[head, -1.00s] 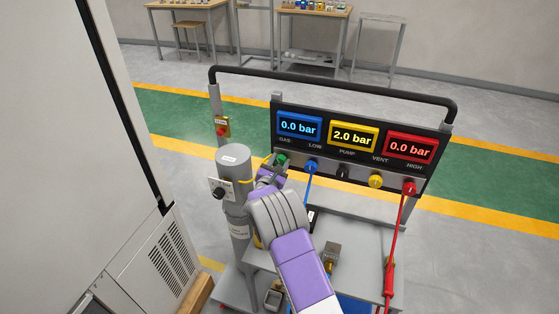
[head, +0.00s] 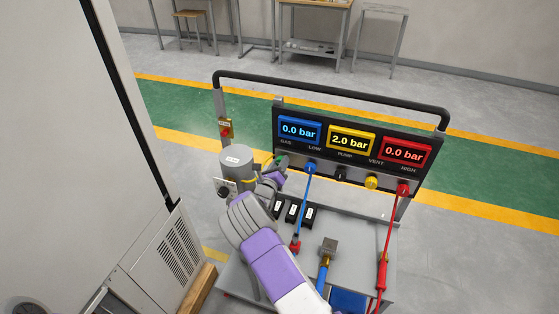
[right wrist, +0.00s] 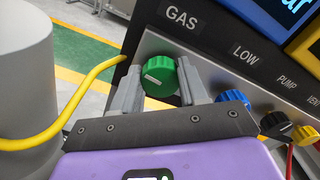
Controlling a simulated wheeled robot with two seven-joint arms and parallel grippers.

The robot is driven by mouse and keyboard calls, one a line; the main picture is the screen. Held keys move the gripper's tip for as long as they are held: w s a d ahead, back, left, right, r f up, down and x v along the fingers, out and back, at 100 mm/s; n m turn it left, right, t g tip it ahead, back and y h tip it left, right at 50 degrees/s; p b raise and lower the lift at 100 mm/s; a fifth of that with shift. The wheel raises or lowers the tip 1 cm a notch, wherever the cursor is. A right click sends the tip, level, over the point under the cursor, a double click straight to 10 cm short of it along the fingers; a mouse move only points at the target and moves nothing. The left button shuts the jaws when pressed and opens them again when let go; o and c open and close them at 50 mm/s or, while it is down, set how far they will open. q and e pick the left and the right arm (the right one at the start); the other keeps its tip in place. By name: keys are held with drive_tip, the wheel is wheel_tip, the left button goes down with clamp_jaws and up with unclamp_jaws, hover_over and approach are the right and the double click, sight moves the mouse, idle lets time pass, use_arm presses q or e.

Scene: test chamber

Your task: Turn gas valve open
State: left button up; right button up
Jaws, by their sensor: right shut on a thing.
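The green gas valve knob (right wrist: 159,75) sits under the GAS label at the left end of the gauge panel (head: 262,128). In the head view the right gripper (head: 278,168) largely covers the knob. The blue gas display (head: 300,129) reads 0.0 bar, the yellow one (head: 351,140) 2.0 bar and the red one (head: 404,151) 0.0 bar. My left gripper is not in view.
A grey cylinder (head: 237,158) with a yellow hose (right wrist: 75,103) stands close left of the gripper. The blue LOW knob (right wrist: 234,98) is close on its right. Blue and red hoses hang over the cart shelf (head: 347,260). A large cabinet (head: 60,130) stands at left.

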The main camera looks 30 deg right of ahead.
drive_tip(key=shift+n+p, duration=0.45)
drive_tip(key=shift+n, duration=0.35)
drive_tip(key=o, duration=1.1)
drive_tip(key=shift+c, duration=0.2)
drive_tip(key=v, duration=0.7)
drive_tip(key=shift+s+a+p, duration=0.2)
drive_tip(key=shift+p, duration=0.25)
